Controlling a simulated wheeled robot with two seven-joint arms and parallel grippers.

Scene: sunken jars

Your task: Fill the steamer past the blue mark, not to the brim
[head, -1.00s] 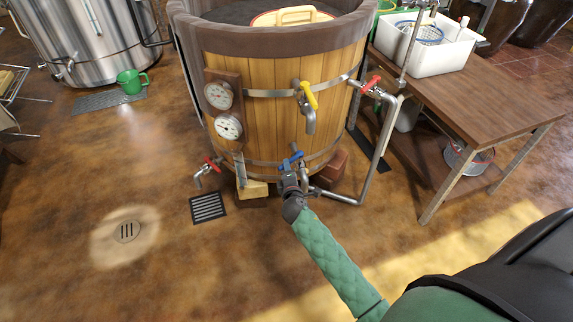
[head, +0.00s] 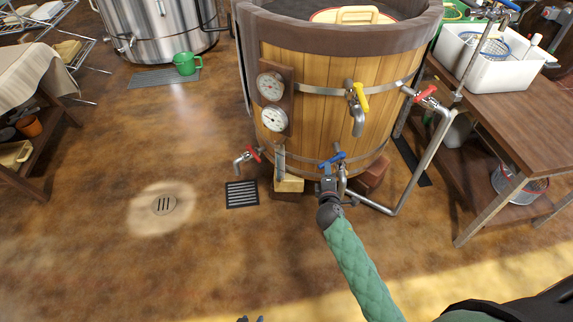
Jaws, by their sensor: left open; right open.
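A large round wooden tub (head: 310,105), which I take to be the steamer, stands at the centre back. A beige-handled thing (head: 345,15) shows at its dark opening. On its front are two round gauges (head: 273,119) and a narrow upright strip (head: 281,160); no blue mark is clear on it. Taps with yellow (head: 361,97), red (head: 254,154) and blue (head: 334,160) handles stick out low and at mid height. My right gripper (head: 328,182) is open at the blue tap; I cannot tell whether it touches. My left gripper (head: 250,319) is open, barely showing at the bottom edge.
A pipe with another red handle (head: 426,96) runs down the tub's right side. A wooden table (head: 510,110) with a white basin (head: 490,55) stands right. A steel vat (head: 160,35) and a green jug (head: 187,63) are at the back left. Floor at front left is clear.

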